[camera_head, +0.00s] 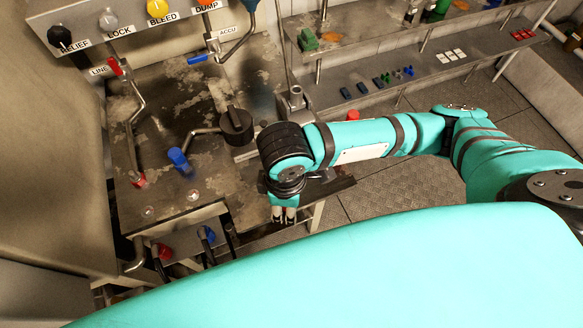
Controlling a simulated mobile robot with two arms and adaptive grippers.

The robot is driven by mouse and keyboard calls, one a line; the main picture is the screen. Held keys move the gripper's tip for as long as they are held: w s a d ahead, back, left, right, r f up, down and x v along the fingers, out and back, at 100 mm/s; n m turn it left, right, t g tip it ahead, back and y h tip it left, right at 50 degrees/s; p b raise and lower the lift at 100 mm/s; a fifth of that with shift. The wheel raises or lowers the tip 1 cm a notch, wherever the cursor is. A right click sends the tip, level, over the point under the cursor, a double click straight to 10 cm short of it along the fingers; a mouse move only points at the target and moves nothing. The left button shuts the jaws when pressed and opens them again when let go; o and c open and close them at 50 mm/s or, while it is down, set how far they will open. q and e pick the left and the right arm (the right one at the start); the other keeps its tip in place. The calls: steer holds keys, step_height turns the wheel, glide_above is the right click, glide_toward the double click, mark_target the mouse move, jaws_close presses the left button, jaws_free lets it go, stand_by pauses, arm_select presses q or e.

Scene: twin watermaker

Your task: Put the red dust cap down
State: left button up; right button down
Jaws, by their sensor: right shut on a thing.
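My right gripper (284,216) points down past the right front edge of the metal bench (230,190). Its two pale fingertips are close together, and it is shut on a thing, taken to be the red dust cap. The cap is hidden at the fingertips, so I cannot see how it sits. A small red piece (353,115) shows just behind my right arm; I cannot tell what it is. My left gripper is not in view.
A shelf (440,65) with small parts is at upper right.

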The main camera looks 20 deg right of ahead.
steer(key=s+a+f+n, duration=0.3)
steer(key=s+a+n, duration=0.2)
steer(key=a+n, duration=0.1)
steer(key=w+d, duration=0.2)
steer(key=w, duration=0.2)
steer(key=w+d+f+p, duration=0.1)
steer(key=w+d, duration=0.1)
steer(key=w, duration=0.3)
steer(key=w+d+p, duration=0.1)
steer(key=w+d, duration=0.1)
steer(key=w, duration=0.3)
steer(key=shift+w+f, duration=0.25)
steer(key=shift+w+d+f, duration=0.1)
steer(key=shift+w, duration=0.05)
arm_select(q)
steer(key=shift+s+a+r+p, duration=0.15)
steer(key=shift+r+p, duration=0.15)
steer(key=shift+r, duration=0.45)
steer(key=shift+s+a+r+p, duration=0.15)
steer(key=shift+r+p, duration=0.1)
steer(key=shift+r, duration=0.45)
arm_select(e)
steer(key=shift+f, duration=1.7)
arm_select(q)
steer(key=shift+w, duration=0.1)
arm_select(e)
steer(key=c, duration=0.9)
jaws_free()
steer(key=shift+f, duration=0.1)
steer(key=shift+c, duration=0.2)
